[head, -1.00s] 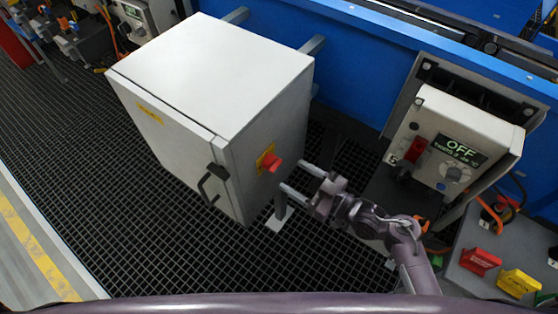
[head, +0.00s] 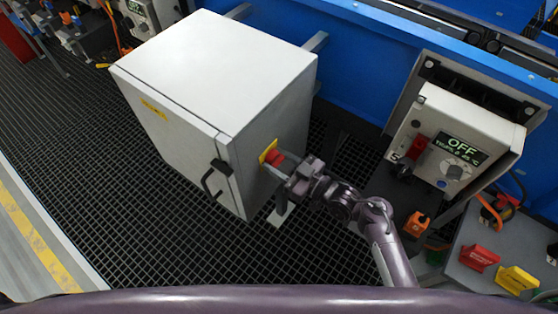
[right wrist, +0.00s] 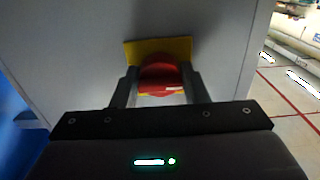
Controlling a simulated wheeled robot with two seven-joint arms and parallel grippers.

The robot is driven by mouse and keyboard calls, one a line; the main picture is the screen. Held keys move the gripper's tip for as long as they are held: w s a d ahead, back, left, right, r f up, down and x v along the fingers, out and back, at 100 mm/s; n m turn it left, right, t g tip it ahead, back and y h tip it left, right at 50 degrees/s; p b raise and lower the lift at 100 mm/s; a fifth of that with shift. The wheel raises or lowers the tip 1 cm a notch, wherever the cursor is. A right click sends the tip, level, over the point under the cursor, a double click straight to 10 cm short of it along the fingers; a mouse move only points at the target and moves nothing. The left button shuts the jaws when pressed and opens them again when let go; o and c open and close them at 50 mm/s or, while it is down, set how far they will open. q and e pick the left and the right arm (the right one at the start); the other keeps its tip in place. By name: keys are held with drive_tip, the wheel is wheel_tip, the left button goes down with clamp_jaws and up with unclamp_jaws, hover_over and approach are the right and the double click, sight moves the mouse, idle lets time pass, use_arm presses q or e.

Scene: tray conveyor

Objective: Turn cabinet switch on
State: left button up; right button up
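The cabinet (head: 215,75) is a light grey box with a black door handle. Its switch (head: 277,157) is a red knob on a yellow plate on the cabinet's right side wall. The switch also shows in the right wrist view (right wrist: 161,74), in front of the yellow plate (right wrist: 130,53). My right gripper (head: 279,165) is at the switch, with one finger on each side of the knob. In the right wrist view the fingers (right wrist: 160,88) look open around it; I cannot tell whether they touch it. My left gripper is not in view.
A control box (head: 455,125) with an OFF display stands to the right against the blue conveyor frame (head: 370,60). A panel with red and yellow tags (head: 517,281) is at the lower right. Dark grating floor (head: 130,215) lies clear left of the cabinet.

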drive_tip(key=shift+c, duration=1.4)
drive_tip(key=m+p, duration=0.3)
drive_tip(key=shift+r+m, duration=0.15)
drive_tip(key=shift+m, duration=0.25)
drive_tip(key=m+p, duration=0.2)
drive_tip(key=m, duration=0.2)
drive_tip(key=shift+m, duration=0.3)
drive_tip(key=m+p, duration=0.2)
drive_tip(key=m, duration=0.2)
drive_tip(key=shift+s+m, duration=0.1)
drive_tip(key=shift+m, duration=0.2)
drive_tip(key=m+p, duration=0.2)
drive_tip(key=m, duration=0.2)
drive_tip(key=shift+m, duration=0.4)
